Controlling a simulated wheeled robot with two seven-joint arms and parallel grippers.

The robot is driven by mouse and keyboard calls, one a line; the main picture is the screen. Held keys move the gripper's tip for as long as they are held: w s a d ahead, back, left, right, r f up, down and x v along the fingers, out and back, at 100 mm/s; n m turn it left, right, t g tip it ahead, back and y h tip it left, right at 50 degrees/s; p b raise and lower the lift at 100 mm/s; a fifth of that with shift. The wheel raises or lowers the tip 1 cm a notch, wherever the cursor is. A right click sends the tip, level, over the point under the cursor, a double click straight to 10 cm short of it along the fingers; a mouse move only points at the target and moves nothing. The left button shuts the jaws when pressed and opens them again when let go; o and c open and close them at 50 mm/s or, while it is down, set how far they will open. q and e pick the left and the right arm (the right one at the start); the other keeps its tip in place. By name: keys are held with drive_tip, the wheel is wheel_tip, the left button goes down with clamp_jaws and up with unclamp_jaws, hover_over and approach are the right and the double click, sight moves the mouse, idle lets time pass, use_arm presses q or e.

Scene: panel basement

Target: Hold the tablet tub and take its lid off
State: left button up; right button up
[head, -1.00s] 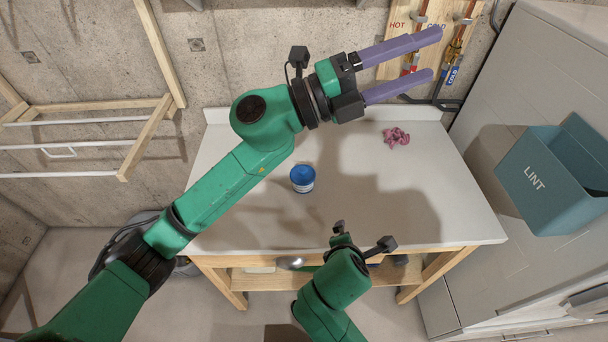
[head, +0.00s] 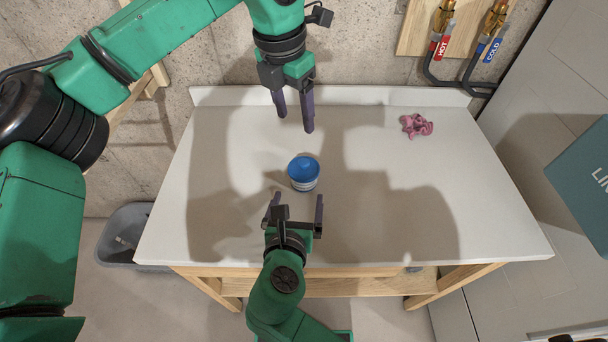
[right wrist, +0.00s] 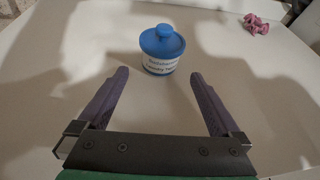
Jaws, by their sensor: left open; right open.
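The tablet tub (head: 303,184) stands upright on the white table, a small white tub with a printed label. Its blue knobbed lid (head: 304,168) is on it. In the right wrist view the tub (right wrist: 160,64) with its lid (right wrist: 162,43) is ahead of the fingertips, between their lines. My right gripper (head: 296,198) is open and empty just in front of the tub, apart from it. It also shows in the right wrist view (right wrist: 158,78). My left gripper (head: 295,122) is open and empty, pointing down above the table behind the tub, not touching it.
The white table (head: 480,215) is otherwise clear. Hot and cold pipes (head: 465,40) are on the back wall. A teal lint bin (head: 590,185) is at the right. A grey tub (head: 125,235) is on the floor at left.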

sight(304, 176)
drive_tip(key=shift+x, duration=0.9)
drive_tip(key=x, duration=0.9)
drive_tip(key=shift+d+f, duration=0.1)
drive_tip(key=shift+w, duration=0.3)
use_arm(q)
drive_tip(key=shift+w+f, duration=0.1)
use_arm(e)
drive_tip(key=shift+s, duration=0.1)
